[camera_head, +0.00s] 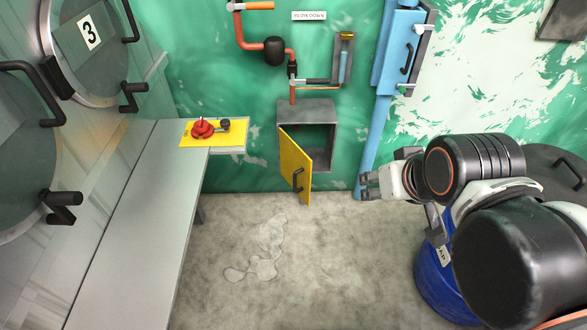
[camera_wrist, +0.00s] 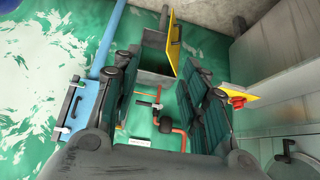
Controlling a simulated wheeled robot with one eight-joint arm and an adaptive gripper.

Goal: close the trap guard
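The trap guard is a yellow door (camera_head: 294,160) hinged on a grey wall box (camera_head: 308,106) low on the green wall. It stands open, swung out from the box, and the dark inside shows. A black handle (camera_head: 298,180) is on its outer face. The yellow door (camera_wrist: 184,38) and grey box (camera_wrist: 153,60) also show upside down in the wrist view. My gripper (camera_head: 370,186) is to the right of the door, apart from it, near the blue pipe. In the wrist view my gripper (camera_wrist: 160,62) has its fingers wide apart with nothing held between them.
A long grey bench (camera_head: 135,225) runs along the left, with a yellow plate and red knob (camera_head: 202,129) at its far end. Red pipes (camera_head: 247,32) and a blue cabinet (camera_head: 399,50) are on the wall. A blue drum (camera_head: 437,285) stands below my arm. The floor before the door is clear.

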